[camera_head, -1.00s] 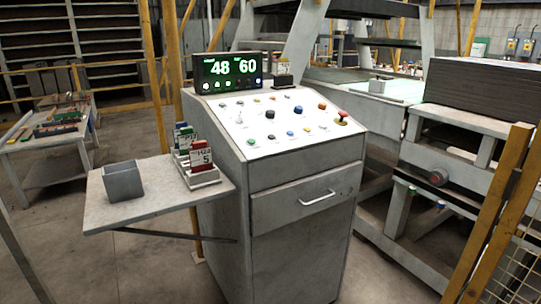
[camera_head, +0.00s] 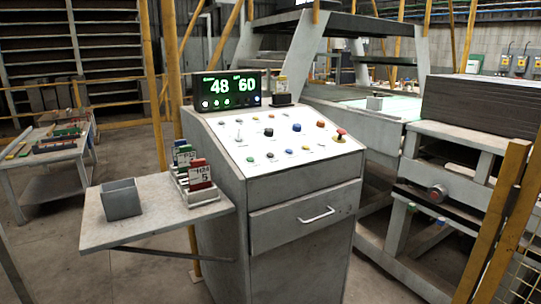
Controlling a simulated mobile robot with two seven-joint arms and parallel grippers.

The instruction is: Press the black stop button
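A grey control console (camera_head: 283,265) stands in the middle, with a sloped white panel (camera_head: 300,152) on top. A black button (camera_head: 269,132) sits near the panel's middle, among several small buttons and switches of other colours. Labels on the panel are too small to read. A red mushroom button (camera_head: 340,132) is at the panel's right end. Neither gripper is in view, and nothing touches the panel.
A display (camera_head: 227,91) reading 48 and 60 stands behind the panel. A side shelf (camera_head: 150,232) on the left holds a grey bin (camera_head: 121,199) and a card rack (camera_head: 203,194). A yellow post (camera_head: 500,215) and machinery are at right.

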